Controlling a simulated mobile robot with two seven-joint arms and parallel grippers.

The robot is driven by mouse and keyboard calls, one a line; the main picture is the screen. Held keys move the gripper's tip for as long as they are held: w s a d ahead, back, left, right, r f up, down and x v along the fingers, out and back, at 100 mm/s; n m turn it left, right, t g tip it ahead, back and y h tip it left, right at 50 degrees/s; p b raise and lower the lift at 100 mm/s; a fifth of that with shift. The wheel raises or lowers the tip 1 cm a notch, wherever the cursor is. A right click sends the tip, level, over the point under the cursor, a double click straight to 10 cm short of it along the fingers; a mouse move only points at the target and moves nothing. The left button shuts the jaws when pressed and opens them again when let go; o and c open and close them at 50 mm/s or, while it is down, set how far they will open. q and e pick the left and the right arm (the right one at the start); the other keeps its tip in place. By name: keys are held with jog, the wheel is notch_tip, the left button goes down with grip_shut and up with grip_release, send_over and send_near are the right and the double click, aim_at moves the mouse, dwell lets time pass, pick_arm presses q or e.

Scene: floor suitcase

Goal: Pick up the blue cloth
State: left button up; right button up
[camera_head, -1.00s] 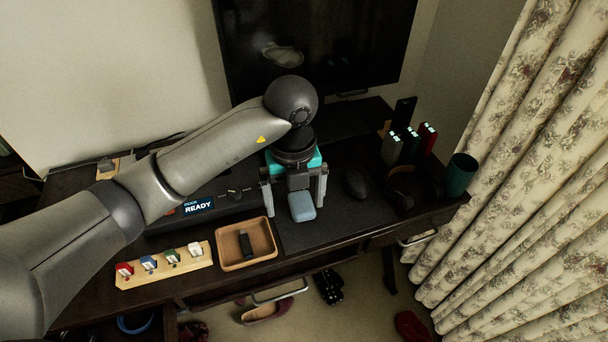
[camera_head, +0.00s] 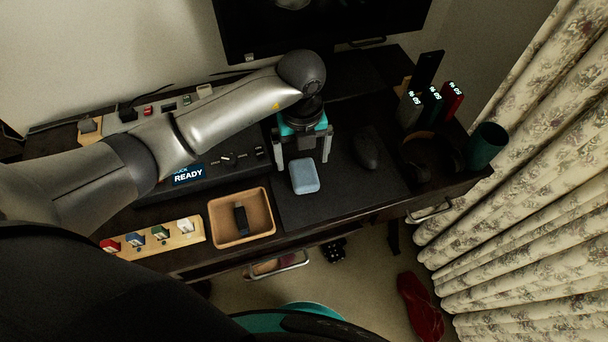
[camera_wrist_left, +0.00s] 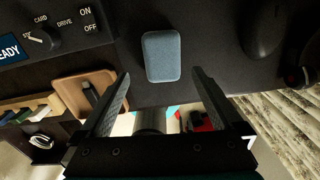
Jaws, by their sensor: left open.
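The blue cloth (camera_head: 304,177) is a small, light blue rounded block shape lying on the dark desk mat. It also shows in the left wrist view (camera_wrist_left: 161,56), upper middle. My left gripper (camera_head: 303,160) is open, its two grey fingers pointing down just behind the cloth in the head view. In the left wrist view the open fingertips (camera_wrist_left: 160,78) lie to either side of the cloth's lower end, with nothing between them held. The height of the fingertips above the mat is hard to tell. My right gripper is not in view.
A wooden tray (camera_head: 217,227) with a dark item is left of the cloth. A black mouse (camera_head: 367,150), headphones (camera_head: 432,152) and a green cup (camera_head: 484,146) stand to the right. A control panel marked READY (camera_head: 187,174) lies left.

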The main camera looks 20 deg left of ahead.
aim_at(304, 174)
pick_arm(q)
jog(key=shift+f, duration=0.6)
jog(key=f, duration=0.1)
jog(key=f+b, duration=0.1)
jog(key=f, duration=0.2)
jog(key=shift+d+f, duration=0.25)
jog(key=shift+f, duration=0.05)
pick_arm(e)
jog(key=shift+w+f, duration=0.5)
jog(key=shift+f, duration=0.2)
pick_arm(q)
jog(key=shift+r, duration=0.1)
jog(key=c, duration=1.3)
jog(key=shift+o, duration=0.2)
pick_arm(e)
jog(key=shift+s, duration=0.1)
pick_arm(q)
notch_tip(304, 174, up, 20)
jog(key=p, duration=0.4)
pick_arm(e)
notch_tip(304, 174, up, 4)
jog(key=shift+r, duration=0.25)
